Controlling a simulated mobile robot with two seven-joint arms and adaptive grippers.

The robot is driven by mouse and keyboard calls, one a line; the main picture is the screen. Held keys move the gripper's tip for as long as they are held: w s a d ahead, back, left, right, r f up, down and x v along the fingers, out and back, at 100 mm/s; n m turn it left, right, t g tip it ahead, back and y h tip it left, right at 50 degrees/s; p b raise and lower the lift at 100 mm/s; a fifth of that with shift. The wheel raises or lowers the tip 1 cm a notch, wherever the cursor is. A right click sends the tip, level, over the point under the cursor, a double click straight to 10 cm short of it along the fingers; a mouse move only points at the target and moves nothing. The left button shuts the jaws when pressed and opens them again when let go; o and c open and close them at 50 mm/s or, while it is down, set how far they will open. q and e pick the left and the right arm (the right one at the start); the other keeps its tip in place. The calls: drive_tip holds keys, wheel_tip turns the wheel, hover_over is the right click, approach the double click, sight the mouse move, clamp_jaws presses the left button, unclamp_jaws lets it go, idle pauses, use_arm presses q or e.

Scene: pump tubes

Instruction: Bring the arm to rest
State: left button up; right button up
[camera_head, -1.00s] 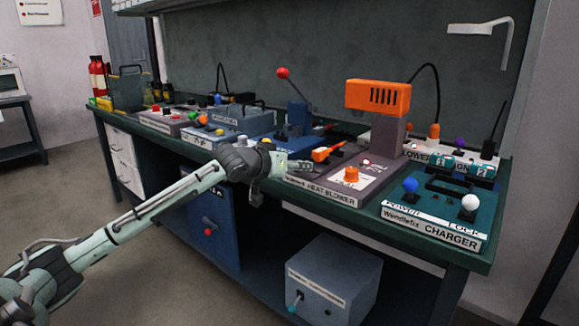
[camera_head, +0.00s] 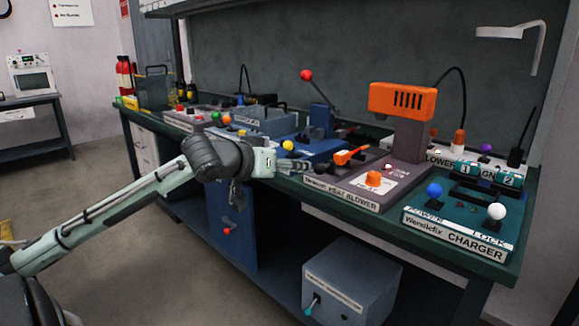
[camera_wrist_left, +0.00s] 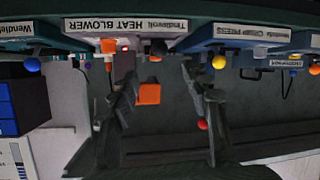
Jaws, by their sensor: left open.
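My left arm comes in from the left in the head view, with its gripper (camera_head: 300,165) at the front edge of the workbench, in front of the heat blower (camera_head: 341,199). The gripper looks empty. In the left wrist view, which is upside down, the two dark fingers of the gripper (camera_wrist_left: 160,75) stand apart with nothing between them. The heat blower's label (camera_wrist_left: 125,25) and orange parts show beyond them. My right gripper is not in view.
The green charger (camera_head: 455,228) with blue and white knobs is at the bench's right end. Blue and grey machines with coloured knobs line the bench (camera_head: 290,190). A grey box (camera_head: 350,280) sits on the lower shelf. Floor in front at left is clear.

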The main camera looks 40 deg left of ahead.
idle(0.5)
use_arm(q)
drive_tip(key=s+d+f+m+g+y, duration=0.1)
drive_tip(key=s+f+g, duration=0.3)
drive_tip(key=f, duration=1.2)
drive_tip(key=s+f+g+y, duration=0.15)
drive_tip(key=s+f, duration=0.45)
drive_tip(key=f, duration=1)
drive_tip(key=s+d+f+m+g+h, duration=0.1)
drive_tip(key=s+d+f+m+g, duration=0.2)
drive_tip(key=s+d+f, duration=1.1)
wheel_tip(320, 180, down, 3)
drive_tip(key=shift+s+d+f+g, duration=0.15)
drive_tip(key=shift+s+d+g, duration=0.35)
drive_tip(key=shift+g, duration=0.45)
drive_tip(key=shift+a+h, duration=0.1)
drive_tip(key=shift+h, duration=0.15)
drive_tip(key=shift+c, duration=0.3)
